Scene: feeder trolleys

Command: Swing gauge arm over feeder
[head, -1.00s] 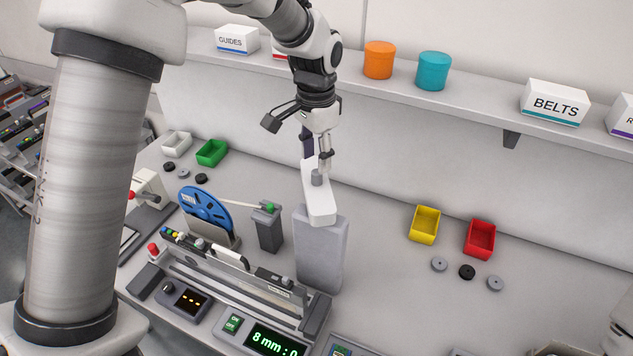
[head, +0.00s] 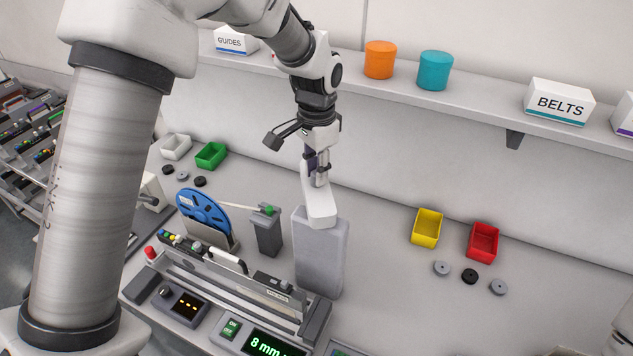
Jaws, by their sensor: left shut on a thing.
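The gauge arm (head: 318,207) is a white bar on top of a grey post (head: 319,254). It points away from me toward the back wall, clear of the feeder. My left gripper (head: 320,180) has its fingers down at the bar's upper side, shut on the small grey knob there, which the fingers mostly hide. The feeder (head: 222,262) lies in the bench station to the left of the post, with a blue reel (head: 203,210) behind it. My right gripper is not in view.
A small dark post with a green top (head: 268,232) stands between reel and gauge post. Yellow (head: 427,228) and red (head: 483,242) bins sit to the right. A shelf (head: 430,101) with boxes and tubs runs above.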

